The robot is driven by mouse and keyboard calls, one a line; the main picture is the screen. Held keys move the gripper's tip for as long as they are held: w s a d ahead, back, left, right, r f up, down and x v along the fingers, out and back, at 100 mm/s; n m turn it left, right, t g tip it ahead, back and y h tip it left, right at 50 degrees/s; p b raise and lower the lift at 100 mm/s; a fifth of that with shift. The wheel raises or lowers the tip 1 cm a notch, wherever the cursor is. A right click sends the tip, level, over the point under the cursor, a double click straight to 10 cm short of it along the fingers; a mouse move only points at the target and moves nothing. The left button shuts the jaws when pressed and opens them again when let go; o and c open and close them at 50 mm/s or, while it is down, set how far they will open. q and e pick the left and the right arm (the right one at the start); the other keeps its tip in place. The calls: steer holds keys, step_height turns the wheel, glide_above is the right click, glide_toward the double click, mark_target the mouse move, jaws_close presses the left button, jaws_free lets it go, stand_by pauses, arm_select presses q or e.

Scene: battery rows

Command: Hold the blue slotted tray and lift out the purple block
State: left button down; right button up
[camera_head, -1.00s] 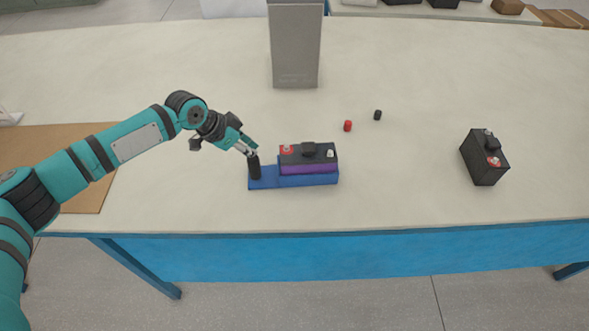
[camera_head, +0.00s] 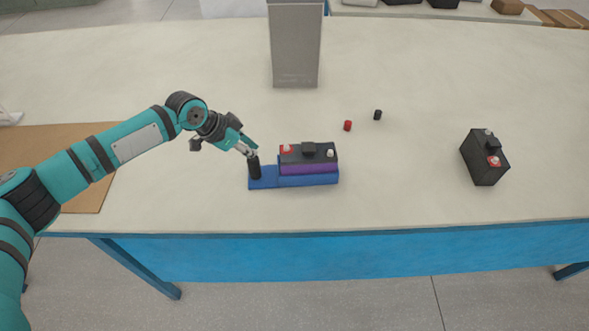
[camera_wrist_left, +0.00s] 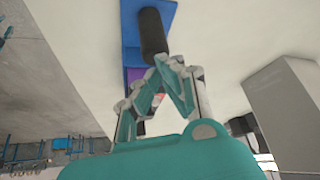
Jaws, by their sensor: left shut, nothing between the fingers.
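The blue slotted tray (camera_head: 264,183) lies flat near the table's front edge, and it also shows in the left wrist view (camera_wrist_left: 130,25). A black upright post (camera_head: 254,168) stands at the tray's left end; it also shows in the left wrist view (camera_wrist_left: 152,32). The purple block (camera_head: 308,169) sits in the tray's right part, its lower portion hidden by the tray wall. A black battery (camera_head: 308,154) forms its top. My left gripper (camera_head: 250,153) is shut and empty at the post's top; I cannot tell whether it touches. My right gripper is out of view.
A second black battery (camera_head: 485,158) stands at the right. A small red cap (camera_head: 348,126) and a black cap (camera_head: 378,115) lie behind the tray. A tall grey box (camera_head: 295,45) stands at the back. A brown mat (camera_head: 85,195) lies at left.

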arm_select(q)
steer(key=shift+s+f, duration=0.1)
steer(key=shift+f, duration=0.5)
